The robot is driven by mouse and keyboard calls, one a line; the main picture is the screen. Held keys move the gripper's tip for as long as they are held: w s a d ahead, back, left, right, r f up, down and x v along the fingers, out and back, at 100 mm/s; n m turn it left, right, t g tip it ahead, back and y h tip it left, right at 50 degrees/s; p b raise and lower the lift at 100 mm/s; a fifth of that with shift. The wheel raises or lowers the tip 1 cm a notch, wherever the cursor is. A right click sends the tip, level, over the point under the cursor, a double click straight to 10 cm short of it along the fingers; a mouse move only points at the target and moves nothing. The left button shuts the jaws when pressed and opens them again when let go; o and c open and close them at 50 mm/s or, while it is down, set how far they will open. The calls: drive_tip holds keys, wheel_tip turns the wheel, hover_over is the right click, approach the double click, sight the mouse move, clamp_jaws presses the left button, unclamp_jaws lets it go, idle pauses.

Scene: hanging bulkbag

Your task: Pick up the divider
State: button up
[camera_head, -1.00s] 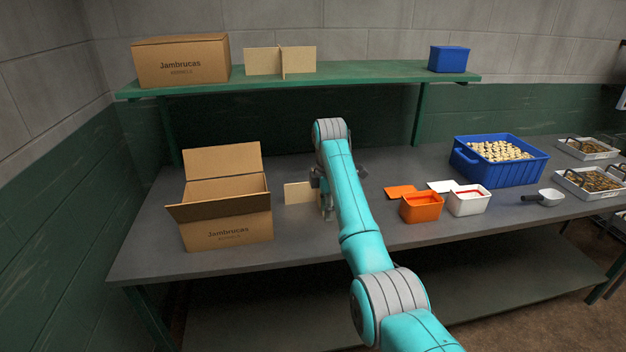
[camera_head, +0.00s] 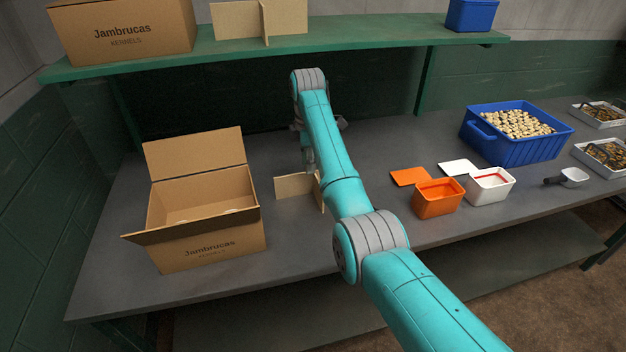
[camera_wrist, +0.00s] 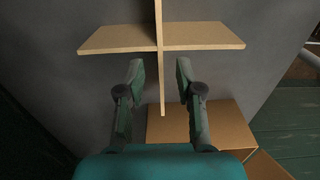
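A cross-shaped cardboard divider (camera_head: 293,186) stands on the grey table, right of the open carton, partly hidden by my arm. In the wrist view the divider (camera_wrist: 200,37) shows from above, with one panel running between my fingers. My gripper (camera_wrist: 159,70) is open, one finger on each side of that panel, with gaps on both sides. In the head view my gripper (camera_head: 309,160) appears just behind the divider, partly hidden by my arm. A second, similar divider (camera_head: 237,20) stands on the green shelf.
An open Jambrucas carton (camera_head: 210,243) stands left of the divider; a closed carton (camera_head: 125,30) is on the shelf (camera_head: 350,42). To the right are an orange tub (camera_head: 437,199), a white tub (camera_head: 490,188) and a blue crate (camera_head: 512,150) of kernels.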

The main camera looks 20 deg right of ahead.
sight(309, 193)
wheel_tip(309, 193, down, 8)
drive_tip(key=shift+f, duration=0.15)
clamp_jaws()
idle(0.3)
